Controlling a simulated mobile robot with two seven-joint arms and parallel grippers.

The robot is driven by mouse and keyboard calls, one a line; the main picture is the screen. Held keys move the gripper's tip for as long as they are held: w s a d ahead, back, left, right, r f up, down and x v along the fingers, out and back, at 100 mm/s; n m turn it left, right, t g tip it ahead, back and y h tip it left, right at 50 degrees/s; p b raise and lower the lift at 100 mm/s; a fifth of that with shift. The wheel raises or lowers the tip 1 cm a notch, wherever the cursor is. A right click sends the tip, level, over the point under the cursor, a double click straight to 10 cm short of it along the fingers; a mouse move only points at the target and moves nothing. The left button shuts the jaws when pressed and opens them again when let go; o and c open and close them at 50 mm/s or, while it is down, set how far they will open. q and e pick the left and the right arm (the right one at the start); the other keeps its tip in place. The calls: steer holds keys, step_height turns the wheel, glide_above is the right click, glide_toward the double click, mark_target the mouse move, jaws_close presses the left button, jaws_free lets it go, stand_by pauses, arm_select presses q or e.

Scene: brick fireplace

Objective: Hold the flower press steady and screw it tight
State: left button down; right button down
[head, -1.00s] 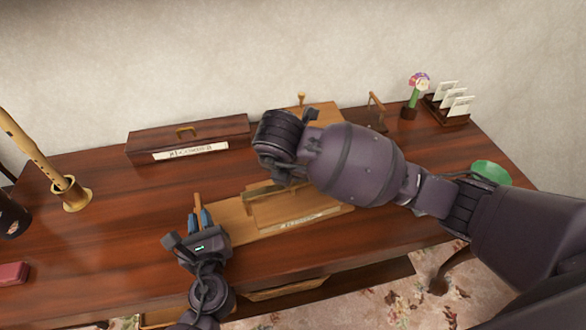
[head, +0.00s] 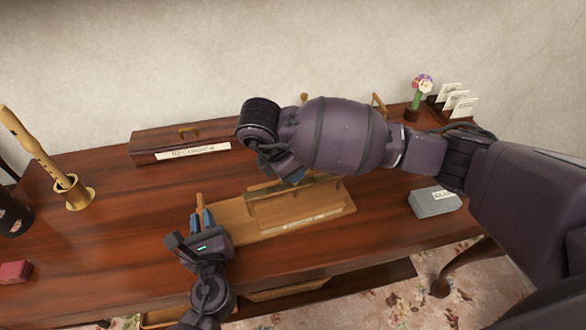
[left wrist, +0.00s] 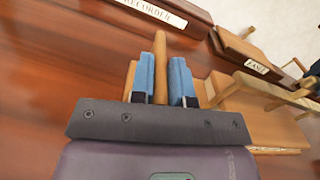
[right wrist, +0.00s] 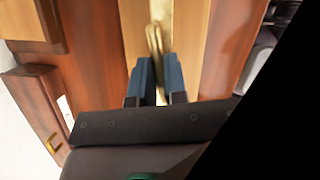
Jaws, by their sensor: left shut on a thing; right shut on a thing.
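The flower press appears to be the wooden frame (head: 325,208) with a flat base, crossbar and label at the middle of the desk. My left gripper (head: 203,220) is shut on an upright wooden handle (left wrist: 160,60) at the press's left end, with a blue fingertip on each side. My right gripper (head: 288,172) reaches over the back of the press. In the right wrist view its blue fingers (right wrist: 161,80) are shut on a golden bar-like piece (right wrist: 155,40) above the pale board. In the head view its fingertips are largely hidden, so the exact contact is unclear.
A long brown recorder box (head: 180,142) lies behind on the left. A flute stands in a brass holder (head: 74,192), with a red box (head: 14,272) nearby. A grey box (head: 435,202) is at right. A flower (head: 420,88) and card rack (head: 455,108) stand back right.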

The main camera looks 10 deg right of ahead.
steer(key=shift+m, duration=0.3)
steer(key=c, duration=1.2)
jaws_free()
steer(key=shift+o, duration=0.2)
steer(key=shift+r, duration=0.1)
steer(key=w+v, duration=0.1)
steer(key=v, duration=1)
steer(key=shift+s+a+r, duration=0.3)
steer(key=shift+s+r, duration=0.05)
steer(key=shift+s, duration=0.05)
arm_select(q)
steer(key=c, duration=1)
jaws_free()
